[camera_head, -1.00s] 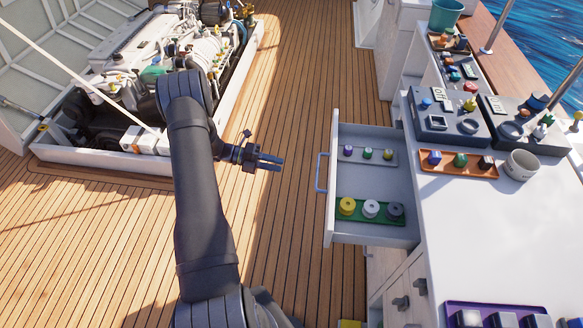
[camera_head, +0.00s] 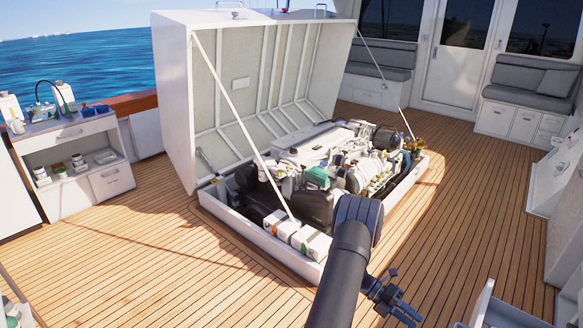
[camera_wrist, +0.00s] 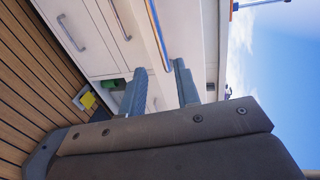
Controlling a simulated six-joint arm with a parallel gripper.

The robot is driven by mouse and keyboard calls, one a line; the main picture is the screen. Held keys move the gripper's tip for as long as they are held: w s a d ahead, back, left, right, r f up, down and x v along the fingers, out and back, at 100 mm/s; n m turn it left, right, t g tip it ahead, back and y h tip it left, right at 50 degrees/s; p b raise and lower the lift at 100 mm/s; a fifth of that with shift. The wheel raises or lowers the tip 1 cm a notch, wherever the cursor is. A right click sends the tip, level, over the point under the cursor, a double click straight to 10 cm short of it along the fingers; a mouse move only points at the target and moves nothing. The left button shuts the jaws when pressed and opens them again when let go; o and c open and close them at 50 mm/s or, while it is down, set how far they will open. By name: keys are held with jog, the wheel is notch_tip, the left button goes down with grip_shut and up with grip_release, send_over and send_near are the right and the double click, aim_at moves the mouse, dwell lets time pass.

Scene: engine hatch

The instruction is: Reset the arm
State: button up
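My arm (camera_head: 345,262) rises from the bottom of the head view, in front of the engine hatch. My gripper (camera_head: 408,312) hangs at the lower right over the deck, clear of everything there. The wrist view shows its two fingers (camera_wrist: 161,72) apart with nothing held between them. The engine (camera_head: 335,175) sits in the open hatch behind my arm, and my arm hides part of the hatch's near edge. The hatch lid (camera_head: 255,85) stands raised on struts.
A partly cut-off open drawer (camera_head: 490,308) is at the lower right. White cabinet fronts (camera_wrist: 75,28) and a small yellow item (camera_wrist: 88,101) show in the wrist view. A side cabinet (camera_head: 75,165) with bottles stands left. The wooden deck (camera_head: 470,190) right of the hatch is clear.

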jog(key=x, duration=1.2)
jog(key=shift+s+d, duration=0.1)
jog(key=shift+s, duration=0.05)
jog(key=v, duration=1.7)
jog(key=shift+w, duration=0.2)
jog(key=shift+s, duration=0.1)
jog(key=shift+x, duration=8.7)
